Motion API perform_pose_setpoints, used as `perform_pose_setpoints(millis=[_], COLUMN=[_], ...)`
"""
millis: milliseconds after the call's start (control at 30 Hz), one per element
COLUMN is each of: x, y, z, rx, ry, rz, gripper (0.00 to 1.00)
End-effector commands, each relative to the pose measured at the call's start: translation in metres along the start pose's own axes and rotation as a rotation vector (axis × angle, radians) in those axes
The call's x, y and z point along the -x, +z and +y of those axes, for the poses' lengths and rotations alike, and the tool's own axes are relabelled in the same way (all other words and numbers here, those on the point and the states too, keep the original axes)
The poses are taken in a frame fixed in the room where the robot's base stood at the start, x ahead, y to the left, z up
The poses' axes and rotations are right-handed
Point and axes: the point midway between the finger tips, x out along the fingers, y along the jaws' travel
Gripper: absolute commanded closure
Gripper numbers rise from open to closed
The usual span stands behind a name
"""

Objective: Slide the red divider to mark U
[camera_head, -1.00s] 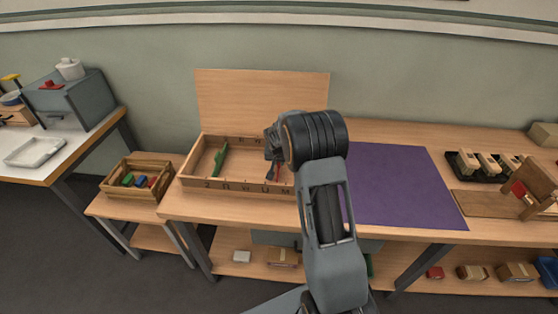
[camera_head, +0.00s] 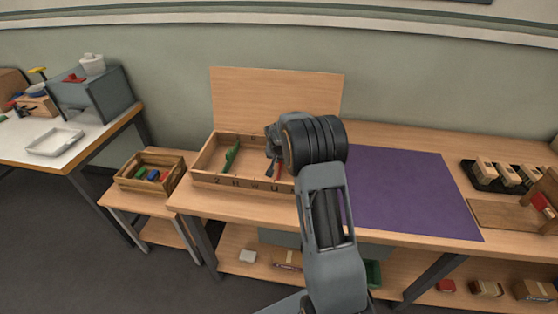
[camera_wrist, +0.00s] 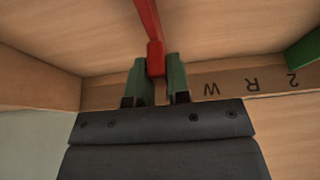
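The red divider (camera_wrist: 152,40) stands in the open wooden box (camera_head: 205,178). It also shows just below my gripper in the head view (camera_head: 278,171). My gripper (camera_wrist: 156,85) has its green pads on either side of the divider's near end, with no clear gap, and looks shut on it. Printed marks 2, R and W (camera_wrist: 210,89) run along the box wall right of my gripper in the wrist view. Mark U (camera_head: 274,190) is on the front wall in the head view, close to the divider; in the wrist view my fingers hide that spot.
A green divider (camera_head: 232,156) stands in the box's left part and shows at the wrist view's right edge (camera_wrist: 305,52). A wooden board (camera_head: 275,98) rises behind the box. A purple mat (camera_head: 400,190) lies to the right. A small crate (camera_head: 150,172) stands left.

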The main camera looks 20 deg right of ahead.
Motion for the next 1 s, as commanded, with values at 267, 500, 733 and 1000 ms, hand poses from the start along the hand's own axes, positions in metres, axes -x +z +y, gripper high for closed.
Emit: perform_pose_setpoints(millis=[267, 500, 733, 1000], x=[0.001, 0.003, 0.034, 0.089], y=[0.001, 0.001, 0.000, 0.000], z=[-0.002, -0.002, -0.002, -0.002], rx=[0.002, 0.002, 0.001, 0.001], ry=[-0.002, -0.002, -0.003, -0.003], rz=[0.000, 0.001, 0.004, 0.003], gripper=[0.60, 0.60, 0.60, 0.60])
